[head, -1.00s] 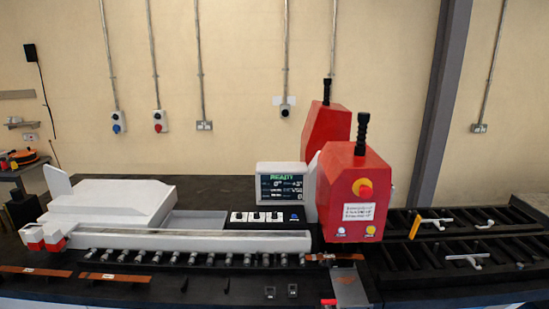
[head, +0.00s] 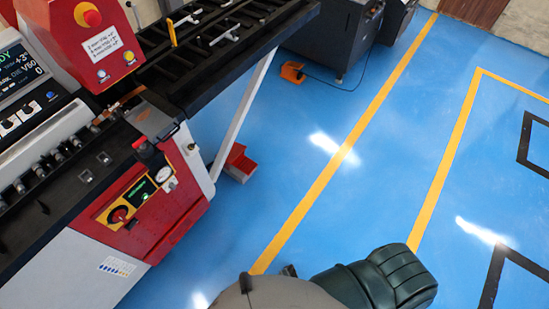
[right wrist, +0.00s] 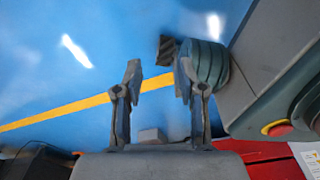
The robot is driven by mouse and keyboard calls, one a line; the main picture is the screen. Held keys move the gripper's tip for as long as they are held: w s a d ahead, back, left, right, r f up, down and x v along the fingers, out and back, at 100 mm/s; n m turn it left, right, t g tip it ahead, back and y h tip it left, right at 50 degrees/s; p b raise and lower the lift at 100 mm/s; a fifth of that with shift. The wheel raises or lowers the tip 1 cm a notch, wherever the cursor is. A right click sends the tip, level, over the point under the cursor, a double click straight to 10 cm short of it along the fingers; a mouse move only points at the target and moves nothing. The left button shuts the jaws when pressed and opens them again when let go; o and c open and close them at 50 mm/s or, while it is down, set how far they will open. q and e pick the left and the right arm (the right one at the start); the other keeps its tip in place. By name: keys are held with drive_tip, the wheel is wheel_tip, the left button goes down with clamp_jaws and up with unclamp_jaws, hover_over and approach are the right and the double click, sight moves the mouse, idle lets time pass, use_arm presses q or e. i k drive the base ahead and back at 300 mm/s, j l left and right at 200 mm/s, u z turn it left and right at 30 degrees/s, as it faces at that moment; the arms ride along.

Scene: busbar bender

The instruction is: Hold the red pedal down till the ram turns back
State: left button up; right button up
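A red pedal housing (head: 238,163) stands on the blue floor beside the foot of the bender's white leg, in the head view. Its tread is too small to make out. The bender's red head (head: 80,40) is at the upper left; I cannot make out the ram itself. My right gripper (right wrist: 158,78) is open and empty in the right wrist view, with blue floor beyond its fingers. I cannot tell whether it shows in the head view, and no contact with the pedal is visible. My left gripper is in neither view.
A slanted white strut (head: 243,110) rises near the pedal. An orange pedal (head: 292,73) with a cable lies by a dark cabinet (head: 335,35). The floor between yellow lines is clear.

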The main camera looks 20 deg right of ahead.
sight(242, 163)
drive_tip(key=z, duration=0.25)
drive_tip(key=i+l+u, duration=0.1)
drive_tip(key=i+l, duration=0.2)
drive_tip(key=i+l+u, duration=0.1)
drive_tip(key=i+l, duration=0.2)
drive_tip(key=i+l+u, duration=0.25)
drive_tip(key=i+l, duration=0.25)
drive_tip(key=l, duration=0.2)
drive_tip(key=i+l+u, duration=0.1)
drive_tip(key=i+l, duration=0.15)
drive_tip(key=l, duration=0.15)
drive_tip(key=i+l+u, duration=0.1)
drive_tip(key=l, duration=0.3)
drive_tip(key=i+l+u, duration=0.1)
drive_tip(key=i+l, duration=0.25)
drive_tip(key=i+l+u, duration=0.15)
drive_tip(key=l, duration=0.35)
